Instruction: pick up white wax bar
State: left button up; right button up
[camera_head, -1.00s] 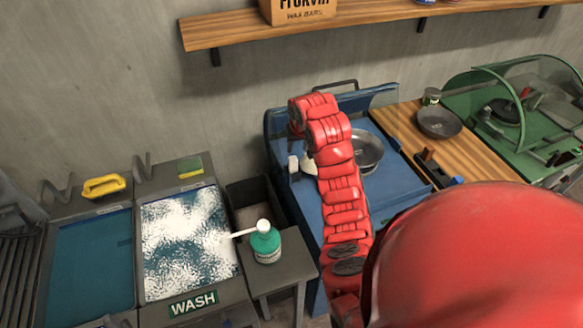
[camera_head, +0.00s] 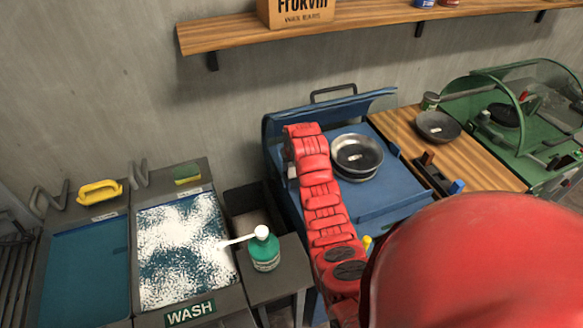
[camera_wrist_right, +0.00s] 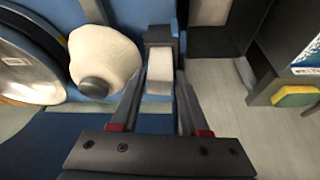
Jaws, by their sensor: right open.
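The white wax bar (camera_wrist_right: 159,72) shows in the right wrist view, upper middle, in a dark holder (camera_wrist_right: 160,36). My right gripper (camera_wrist_right: 161,82) is open, with one finger on each side of the bar's near end. I cannot tell whether the fingers touch it. In the head view my red right arm reaches over the blue station, and its gripper is mostly hidden behind the arm. A small pale piece (camera_head: 292,170) shows left of the arm there; I cannot tell if it is the bar. My left gripper is not in view.
A white cone with a grey knob (camera_wrist_right: 94,86) is close left of my right gripper. A metal bowl (camera_head: 357,153) sits on the blue station (camera_head: 400,190). A wash sink (camera_head: 185,250) and green soap bottle (camera_head: 264,250) stand left. A wall shelf (camera_head: 360,28) runs above.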

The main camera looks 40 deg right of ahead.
jog(key=shift+x, duration=0.9)
grip_shut()
